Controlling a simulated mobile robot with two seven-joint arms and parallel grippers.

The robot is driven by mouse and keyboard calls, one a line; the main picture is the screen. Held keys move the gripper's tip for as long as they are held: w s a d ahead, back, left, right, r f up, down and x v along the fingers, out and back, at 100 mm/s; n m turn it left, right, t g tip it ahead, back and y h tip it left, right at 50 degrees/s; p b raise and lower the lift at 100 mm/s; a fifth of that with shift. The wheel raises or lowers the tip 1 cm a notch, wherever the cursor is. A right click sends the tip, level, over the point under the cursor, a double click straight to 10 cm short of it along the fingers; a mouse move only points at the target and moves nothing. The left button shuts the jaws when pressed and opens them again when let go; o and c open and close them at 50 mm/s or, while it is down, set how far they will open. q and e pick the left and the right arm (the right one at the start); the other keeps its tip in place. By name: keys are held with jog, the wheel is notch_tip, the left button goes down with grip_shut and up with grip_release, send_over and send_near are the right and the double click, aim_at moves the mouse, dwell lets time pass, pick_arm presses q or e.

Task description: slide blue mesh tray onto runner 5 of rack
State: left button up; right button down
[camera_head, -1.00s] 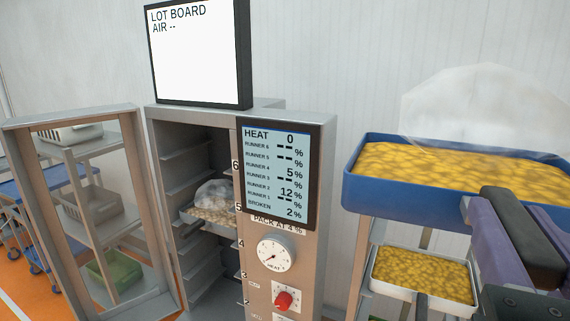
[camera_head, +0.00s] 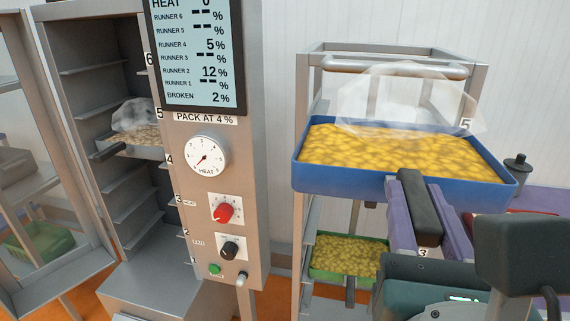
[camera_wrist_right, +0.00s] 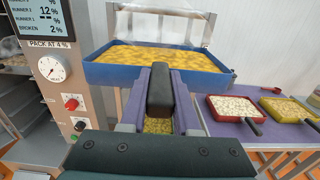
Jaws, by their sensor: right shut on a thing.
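The blue tray (camera_head: 350,180) is filled with yellow pieces, with a clear domed film (camera_head: 400,105) over its back part. It looks level and also shows in the right wrist view (camera_wrist_right: 110,77). My right gripper (camera_head: 425,205) is shut on its dark handle (camera_head: 418,200) at the near side. The metal rack (camera_head: 302,85) stands behind the tray, with a label 5 (camera_head: 465,125) on its right post just above the tray rim. The tray covers parts of the posts; I cannot tell whether it touches a runner. My left gripper is not in view.
A green tray (camera_head: 345,270) of yellow pieces sits lower in the rack. The open cabinet (camera_head: 100,70) at left holds a covered tray (camera_head: 130,140). In the wrist view, two red and yellow trays lie on a purple surface (camera_wrist_right: 215,88) at right.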

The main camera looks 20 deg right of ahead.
jog(key=b, duration=0.2)
send_over(388, 164)
jog(key=shift+r, duration=0.15)
jog(key=b+x, duration=0.5)
jog(key=x, duration=0.6)
jog(key=shift+w+d, duration=0.3)
dwell(0.5)
jog(key=shift+f, duration=0.2)
jog(key=shift+f+b, duration=0.25)
jog(key=shift+b, duration=0.2)
dwell(0.5)
